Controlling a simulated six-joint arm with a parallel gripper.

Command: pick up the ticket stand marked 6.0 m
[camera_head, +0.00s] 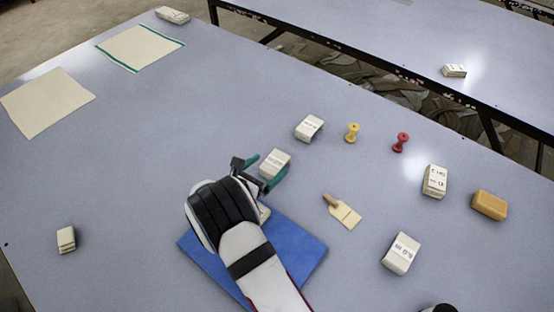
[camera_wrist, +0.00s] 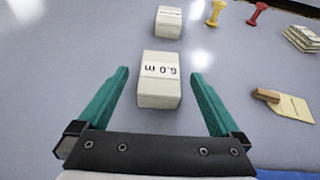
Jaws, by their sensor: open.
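The ticket stand marked 6.0 m (camera_wrist: 160,82) is a white block with a printed label, standing on the table. In the wrist view it lies between and slightly beyond the green fingers of my gripper (camera_wrist: 162,98), with a gap on each side. In the head view the same white stand (camera_head: 275,163) is at my gripper (camera_head: 266,172), between its green fingertips. My gripper is open and holds nothing. In the head view the label on this stand is too small to read.
Another white stand (camera_head: 309,127) is just beyond, with yellow (camera_head: 352,132) and red (camera_head: 400,142) spools to its right. A scraper-like tool (camera_head: 343,211), more white stands (camera_head: 401,254) and a yellow block (camera_head: 489,205) lie right. A blue mat (camera_head: 305,250) is under my arm. The left table is mostly clear.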

